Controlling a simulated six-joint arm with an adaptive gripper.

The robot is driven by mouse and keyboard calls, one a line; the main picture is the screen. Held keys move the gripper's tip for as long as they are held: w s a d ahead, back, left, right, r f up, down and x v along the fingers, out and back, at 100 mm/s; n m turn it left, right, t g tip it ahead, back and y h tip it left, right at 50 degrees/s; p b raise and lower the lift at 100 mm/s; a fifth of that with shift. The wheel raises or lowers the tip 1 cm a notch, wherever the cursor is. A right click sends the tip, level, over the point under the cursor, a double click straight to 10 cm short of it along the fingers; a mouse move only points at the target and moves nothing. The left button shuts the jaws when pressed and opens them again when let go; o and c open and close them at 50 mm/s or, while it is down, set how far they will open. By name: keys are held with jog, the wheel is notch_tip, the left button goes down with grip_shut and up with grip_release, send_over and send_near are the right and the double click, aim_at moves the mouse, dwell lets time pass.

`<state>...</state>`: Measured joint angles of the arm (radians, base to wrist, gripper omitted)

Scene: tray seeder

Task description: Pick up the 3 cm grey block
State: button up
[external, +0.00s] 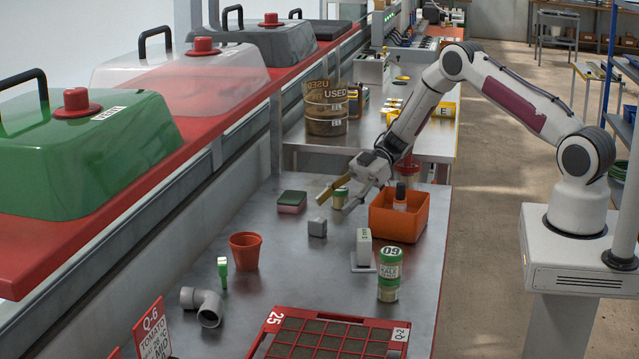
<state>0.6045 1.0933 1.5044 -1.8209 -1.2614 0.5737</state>
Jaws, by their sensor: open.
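The small grey block (317,227) sits on the metal table, left of the middle of the bench. My gripper (337,201) is open, its fingers pointing down and to the left, above and to the right of the block in the picture. It is apart from the block.
A green-and-pink sponge (291,202) lies behind the block to the left. An orange bin (405,231) with a bottle stands to the right. A white upright item (363,249), a labelled jar (389,274), a terracotta pot (244,252), a grey pipe elbow (204,306) and a red seed tray (281,318) stand nearer.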

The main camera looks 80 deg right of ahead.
aim_at(318, 219)
jog(key=shift+x, duration=2.6)
jog(key=c, duration=1.2)
